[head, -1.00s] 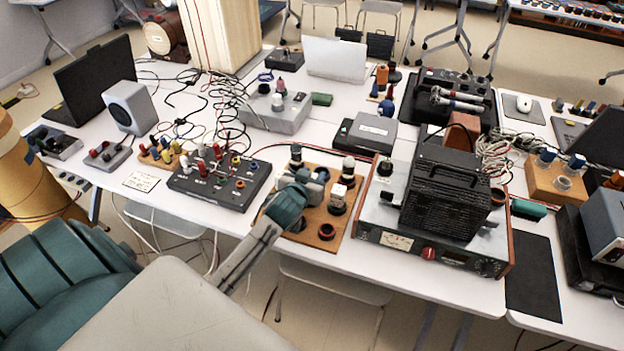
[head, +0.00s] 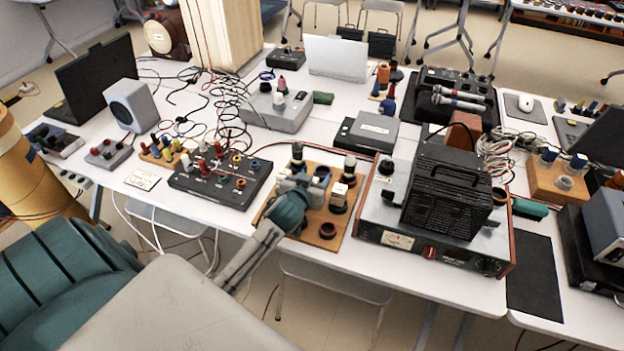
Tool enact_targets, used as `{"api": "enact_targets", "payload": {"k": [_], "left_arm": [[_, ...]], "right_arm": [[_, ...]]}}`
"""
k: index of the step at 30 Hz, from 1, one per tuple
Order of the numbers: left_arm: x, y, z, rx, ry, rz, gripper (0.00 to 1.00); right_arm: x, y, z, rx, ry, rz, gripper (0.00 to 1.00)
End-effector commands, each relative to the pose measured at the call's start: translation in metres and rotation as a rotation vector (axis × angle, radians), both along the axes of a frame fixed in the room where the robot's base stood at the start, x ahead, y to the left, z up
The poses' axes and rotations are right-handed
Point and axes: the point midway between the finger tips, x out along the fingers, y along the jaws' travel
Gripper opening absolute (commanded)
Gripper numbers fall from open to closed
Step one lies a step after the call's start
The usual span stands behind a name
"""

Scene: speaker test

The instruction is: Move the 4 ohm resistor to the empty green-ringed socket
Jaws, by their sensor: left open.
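A wooden board (head: 327,242) near the table's front edge carries several upright cylinders and ringed sockets. A dark-topped cylinder (head: 297,153) stands at its back left, a pale one with a black top (head: 349,165) at its back right, and a white-labelled one (head: 339,194) at its right. Their markings are too small to read, so I cannot tell which is the 4 ohm resistor. A red-ringed socket (head: 327,230) is at the front and a blue ring (head: 322,173) at the back. No green ring shows; my left gripper (head: 303,184) covers the board's left part. It is open over the board.
A black terminal box (head: 220,184) with coloured posts stands left of the board. A large instrument with a black ventilated case (head: 447,192) stands close on the right. Loose cables (head: 225,100) lie behind. The table's front edge is just below the board.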

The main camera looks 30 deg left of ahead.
Motion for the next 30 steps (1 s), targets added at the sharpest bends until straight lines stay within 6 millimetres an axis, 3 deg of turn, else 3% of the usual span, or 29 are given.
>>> {"api": "enact_targets", "payload": {"k": [5,15,21,30], "left_arm": [[-0.007,-0.002,0.007,0.001,0.001,0.0,0.54],[-0.073,-0.018,0.031,-0.001,0.001,-0.001,0.54],[-0.101,-0.024,0.043,0.001,0.001,0.001,0.54],[-0.11,-0.026,0.048,0.001,-0.001,0.001,0.54]], "right_arm": [[0.0,0.002,0.001,0.002,-0.001,-0.001,0.36],[0.001,0.01,-0.009,0.011,0.0,-0.004,0.36],[0.006,0.01,-0.01,0.011,-0.007,-0.002,0.36],[0.007,0.003,-0.01,0.003,-0.008,0.0,0.36]]}}
